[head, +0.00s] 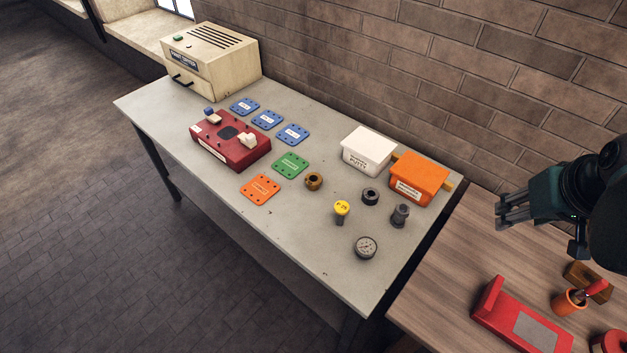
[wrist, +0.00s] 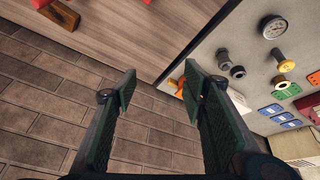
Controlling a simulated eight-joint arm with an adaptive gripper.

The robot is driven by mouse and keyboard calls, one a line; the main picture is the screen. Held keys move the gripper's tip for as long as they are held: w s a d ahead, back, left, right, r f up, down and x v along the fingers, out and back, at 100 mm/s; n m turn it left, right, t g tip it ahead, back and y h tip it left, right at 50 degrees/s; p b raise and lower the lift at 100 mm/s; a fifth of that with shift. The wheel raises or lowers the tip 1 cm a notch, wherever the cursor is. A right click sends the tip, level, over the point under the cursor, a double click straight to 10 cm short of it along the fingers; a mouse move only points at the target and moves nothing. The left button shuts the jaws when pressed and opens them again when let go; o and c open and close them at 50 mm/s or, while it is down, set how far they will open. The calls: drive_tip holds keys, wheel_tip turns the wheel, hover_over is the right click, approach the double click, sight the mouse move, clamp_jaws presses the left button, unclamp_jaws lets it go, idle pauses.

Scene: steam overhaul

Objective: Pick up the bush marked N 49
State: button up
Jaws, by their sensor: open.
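No N 49 mark is legible in either view, so I cannot tell which part is the bush. Small round parts stand on the grey bench (head: 300,246): a brass ring (head: 314,181), a dark ring (head: 370,196), a grey fitting (head: 400,215) and a yellow-topped part (head: 341,210) whose label seems to read P 29. The wrist view also shows the grey fitting (wrist: 223,60), the dark ring (wrist: 238,72) and the brass ring (wrist: 280,82). My gripper (head: 503,208) is open and empty, above the wooden table and right of these parts; its fingers (wrist: 160,90) are apart.
A gauge (head: 365,247) lies near the bench front. A white box (head: 367,152) and orange box (head: 420,180) stand at the back by the brick wall. Plates, a red fixture (head: 230,145) and a cream machine (head: 209,60) fill the left. The wooden table (head: 440,270) holds red items.

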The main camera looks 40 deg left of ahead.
drive_tip(key=w+a+f+n+g+p, duration=0.1)
drive_tip(key=w+a+f+n, duration=0.15)
drive_tip(key=a, duration=0.75)
drive_tip(key=w+a+f+n+g+p, duration=0.1)
drive_tip(key=w+a+n, duration=0.15)
drive_tip(key=a, duration=0.65)
drive_tip(key=w+a+f+n+g+p, duration=0.1)
drive_tip(key=w+a+n+p, duration=0.15)
drive_tip(key=a, duration=0.75)
drive_tip(key=s+a+f+n, duration=0.2)
drive_tip(key=s+a+f, duration=0.1)
drive_tip(key=a, duration=0.5)
drive_tip(key=s+a+f+n+g+h+p, duration=0.1)
drive_tip(key=s+a+f+n, duration=0.1)
drive_tip(key=a+f, duration=0.4)
drive_tip(key=s+a+f+n+p, duration=0.1)
drive_tip(key=s+a+f, duration=0.3)
drive_tip(key=a, duration=0.7)
drive_tip(key=shift+s+a+f+n+g, duration=0.3)
drive_tip(key=shift+a+f+n+g, duration=0.15)
drive_tip(key=shift+n, duration=0.4)
drive_tip(key=shift+f, duration=1.3)
drive_tip(key=shift+d, duration=0.1)
